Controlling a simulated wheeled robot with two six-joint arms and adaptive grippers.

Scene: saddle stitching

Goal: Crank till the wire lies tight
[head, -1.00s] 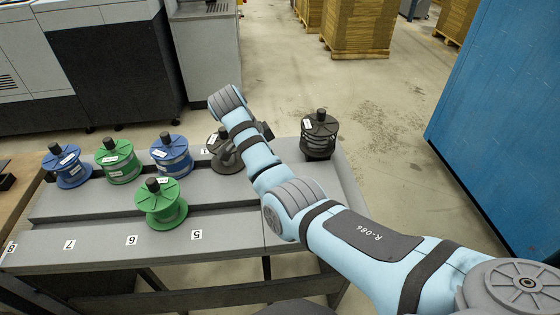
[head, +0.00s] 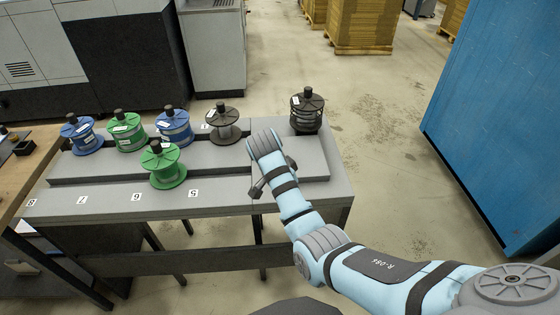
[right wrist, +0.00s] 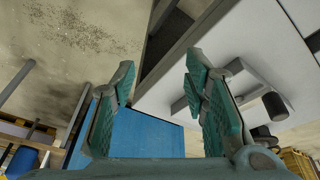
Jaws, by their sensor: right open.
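My right gripper (head: 263,184) is open over the front right part of the grey bench, to the right of and nearer than a nearly bare dark grey spool (head: 223,123). In the right wrist view its two teal fingers (right wrist: 160,78) stand wide apart with nothing between them. A grey bracket-like part with a dark cylindrical knob (right wrist: 275,106) shows beyond the right finger; I cannot tell whether it is a crank. A black spool (head: 307,112) stands at the bench's right end. No tight or loose wire run can be made out. My left gripper is out of view.
Blue spools (head: 82,136) (head: 174,128) and green spools (head: 126,133) (head: 163,168) stand on the stepped grey bench (head: 110,190). Number labels line its front. A blue cabinet (head: 495,110) stands at right, with open floor between.

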